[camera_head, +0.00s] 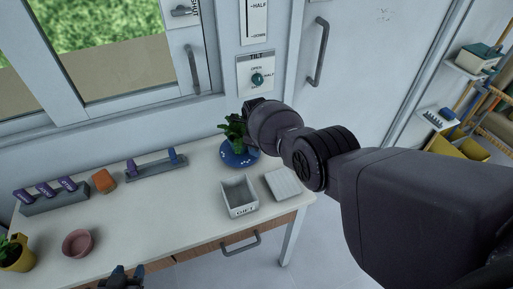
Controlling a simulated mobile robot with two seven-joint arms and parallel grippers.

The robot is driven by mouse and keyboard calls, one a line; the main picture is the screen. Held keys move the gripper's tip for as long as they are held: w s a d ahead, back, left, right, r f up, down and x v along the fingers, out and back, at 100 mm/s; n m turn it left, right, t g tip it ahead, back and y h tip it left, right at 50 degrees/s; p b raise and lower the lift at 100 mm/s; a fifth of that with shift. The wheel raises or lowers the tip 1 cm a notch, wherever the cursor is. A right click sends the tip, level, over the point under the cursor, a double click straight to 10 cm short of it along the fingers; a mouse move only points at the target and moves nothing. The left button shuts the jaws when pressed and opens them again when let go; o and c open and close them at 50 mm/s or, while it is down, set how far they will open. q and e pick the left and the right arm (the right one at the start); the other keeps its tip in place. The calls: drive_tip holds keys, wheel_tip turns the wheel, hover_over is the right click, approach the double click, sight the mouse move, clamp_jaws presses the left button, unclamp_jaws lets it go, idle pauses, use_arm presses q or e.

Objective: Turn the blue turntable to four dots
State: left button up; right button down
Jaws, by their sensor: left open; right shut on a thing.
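The blue turntable (239,158) lies at the back of the white table, with pale marks on its top; I cannot count the dots. A green leafy plant (235,128) stands on it, partly hidden by my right arm. My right gripper (256,108) is at the turntable's far right side, shut on the turntable; its fingertips and the contact are mostly hidden behind the wrist. My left gripper (122,277) is open and empty at the table's front edge, low in the view.
A grey box marked GIFT (240,198) and its pale lid (283,184) stand in front of the turntable. A rack of purple pieces (57,199), an orange block (103,181), a pink bowl (78,243) and a yellow pot (17,258) are to the left.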

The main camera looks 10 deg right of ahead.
use_arm(q)
drive_tip(key=shift+w+r, duration=0.1)
drive_tip(key=shift+w, duration=0.1)
use_arm(e)
drive_tip(key=c, duration=1)
unclamp_jaws()
drive_tip(key=shift+r+p, duration=0.65)
drive_tip(key=shift+r, duration=0.15)
wheel_tip(320, 180, up, 5)
drive_tip(key=p, duration=0.3)
drive_tip(key=shift+f, duration=0.15)
drive_tip(key=shift+r, duration=0.75)
use_arm(q)
drive_tip(key=shift+s+a+r, duration=0.1)
drive_tip(key=shift+s+r, duration=0.7)
drive_tip(key=shift+r, duration=0.25)
use_arm(e)
drive_tip(key=shift+r, duration=1.55)
